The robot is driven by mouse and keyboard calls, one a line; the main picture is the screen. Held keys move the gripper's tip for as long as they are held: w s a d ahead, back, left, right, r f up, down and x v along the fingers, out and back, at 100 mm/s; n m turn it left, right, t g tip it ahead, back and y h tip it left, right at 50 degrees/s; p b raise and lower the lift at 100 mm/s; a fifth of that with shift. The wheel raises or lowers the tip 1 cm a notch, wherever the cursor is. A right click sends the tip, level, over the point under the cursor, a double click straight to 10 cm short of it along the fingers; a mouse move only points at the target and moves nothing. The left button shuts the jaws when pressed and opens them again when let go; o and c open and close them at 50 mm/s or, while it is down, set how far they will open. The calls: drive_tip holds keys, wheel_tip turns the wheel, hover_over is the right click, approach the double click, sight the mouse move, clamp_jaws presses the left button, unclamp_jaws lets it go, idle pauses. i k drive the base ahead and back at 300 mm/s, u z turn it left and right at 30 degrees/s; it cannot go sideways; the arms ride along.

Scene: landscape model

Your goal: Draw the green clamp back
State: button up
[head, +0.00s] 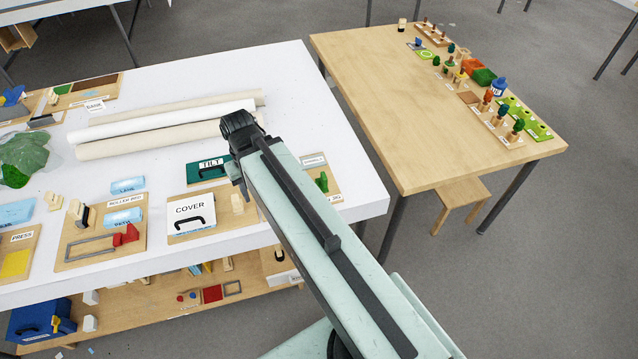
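A small green upright piece (321,182), which looks like the green clamp, stands on a wooden board (334,198) near the white table's right end. A label at the board's front edge is partly readable and seems to end in "JIG". My arm crosses the board's left side and hides part of it. The clamp's exact position on its board is too small to tell. My arm reaches from the lower right to a dark joint above the table.
Left of my arm are the COVER board (190,214), the green TILT panel (208,170) and the roller bed board (75,262). Long rolls (165,133) lie behind them. A wooden table (390,100) with small models stands right, across a floor gap. A shelf (150,305) runs below.

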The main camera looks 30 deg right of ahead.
sight(322, 182)
drive_tip(key=u, duration=0.95)
drive_tip(key=k, duration=0.6)
drive_tip(key=u, duration=0.3)
drive_tip(key=i, duration=1)
drive_tip(key=z, duration=0.05)
